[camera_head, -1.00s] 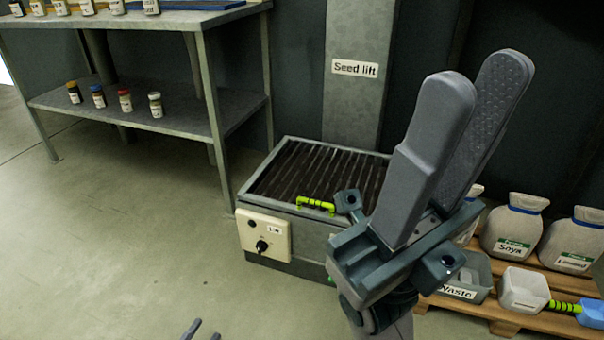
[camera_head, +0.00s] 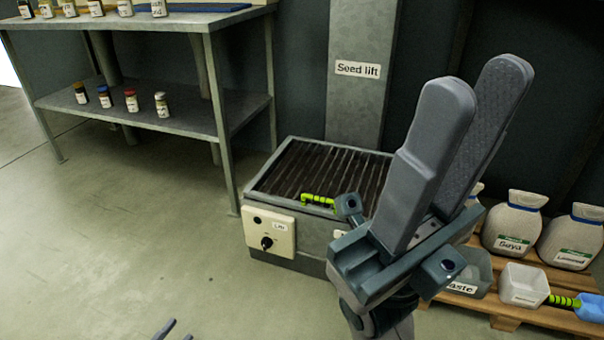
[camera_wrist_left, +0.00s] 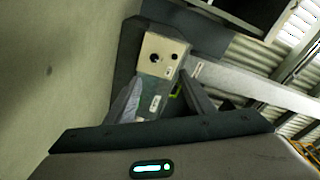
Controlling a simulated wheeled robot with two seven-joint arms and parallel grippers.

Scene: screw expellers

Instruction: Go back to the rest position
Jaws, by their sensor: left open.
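My left gripper (camera_head: 172,330) shows only as two grey fingertips at the bottom edge of the head view, spread apart over bare floor. The rest of that arm is out of frame. In the left wrist view its fingers are apart with nothing seen held between them. My right gripper (camera_head: 468,90) is large and close in the head view, pointing up. Its fingers are apart and the textured inner pad of the far one shows, with nothing between them. It hides part of the seed lift's box.
The seed lift (camera_head: 358,70) has a grated box with a green handle (camera_head: 318,200) and a control panel (camera_head: 268,231). A metal shelf table (camera_head: 150,118) holds small jars at left. Sacks (camera_head: 513,225), a waste bin (camera_head: 470,275) and a scoop (camera_head: 590,307) are at right. The left floor is clear.

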